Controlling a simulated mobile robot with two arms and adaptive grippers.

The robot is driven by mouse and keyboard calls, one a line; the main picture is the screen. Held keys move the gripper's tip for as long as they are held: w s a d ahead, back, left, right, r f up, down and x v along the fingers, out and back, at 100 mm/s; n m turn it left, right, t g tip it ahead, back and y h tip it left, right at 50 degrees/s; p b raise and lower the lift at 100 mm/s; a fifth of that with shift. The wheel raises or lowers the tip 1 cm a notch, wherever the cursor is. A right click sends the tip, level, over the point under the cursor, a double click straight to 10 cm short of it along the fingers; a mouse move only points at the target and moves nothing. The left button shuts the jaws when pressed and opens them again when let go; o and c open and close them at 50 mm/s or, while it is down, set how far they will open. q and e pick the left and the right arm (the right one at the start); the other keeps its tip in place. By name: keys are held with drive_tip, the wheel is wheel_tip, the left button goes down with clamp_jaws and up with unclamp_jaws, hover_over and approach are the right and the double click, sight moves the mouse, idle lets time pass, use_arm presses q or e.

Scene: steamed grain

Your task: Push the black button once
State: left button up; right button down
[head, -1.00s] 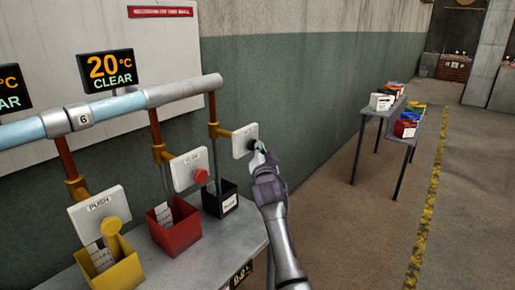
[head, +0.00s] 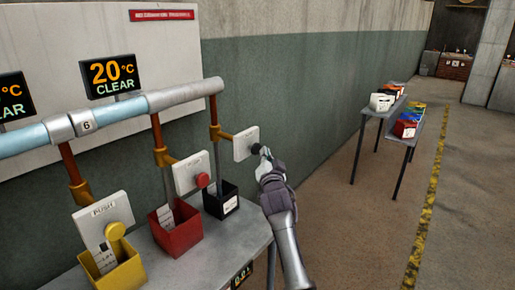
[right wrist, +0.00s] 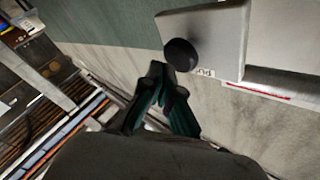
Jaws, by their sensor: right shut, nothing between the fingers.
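The black button (head: 256,149) sits on the front of a white push box at the right end of the pipe stand. In the right wrist view the black button (right wrist: 181,54) is a round knob on the white box (right wrist: 220,35). My right gripper (head: 265,158) is shut and empty, with its tips just in front of and below the button. In the right wrist view the gripper tips (right wrist: 160,78) lie close below and left of the button; I cannot tell whether they touch it. My left gripper is not in view.
A red button (head: 202,180) and a yellow button (head: 115,231) are on other boxes to the left. Black (head: 221,205), red (head: 175,237) and yellow (head: 112,274) bins stand on a grey table (head: 225,250). Open floor lies to the right.

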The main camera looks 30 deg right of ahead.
drive_tip(key=s+p, duration=0.1)
drive_tip(key=s+d+p, duration=0.1)
drive_tip(key=s, duration=0.1)
drive_tip(key=s+d+p, duration=0.1)
drive_tip(key=shift+s+p, duration=0.35)
drive_tip(key=shift+p, duration=0.05)
idle(3.3)
